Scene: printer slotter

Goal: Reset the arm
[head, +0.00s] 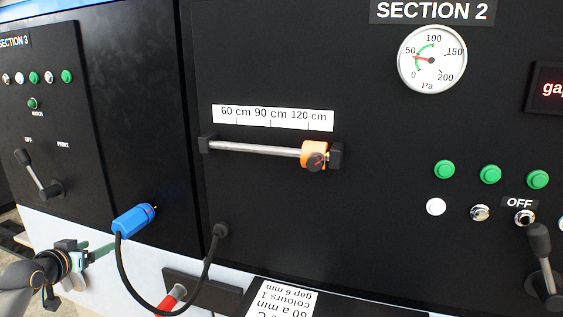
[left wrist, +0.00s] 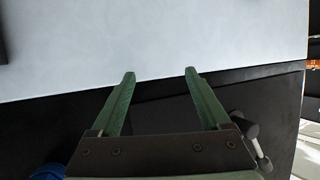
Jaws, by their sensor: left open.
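My left gripper (head: 100,252) is in the lower left of the head view, in front of the pale lower part of the machine. Its two green fingers (left wrist: 160,74) are apart in the left wrist view with nothing between them. It is below and left of a blue plug (head: 135,219) on a black cable, and apart from it. A blue edge shows at the bottom left of the left wrist view (left wrist: 48,172). My right gripper is not in view.
Section 3's lever (head: 38,175) stands on the left panel. An orange slider (head: 314,155) is at the right end of its rail, near 120 cm. A gauge (head: 432,59), green buttons and another lever (head: 541,265) are at right. A red-handled thing (head: 172,299) sits below.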

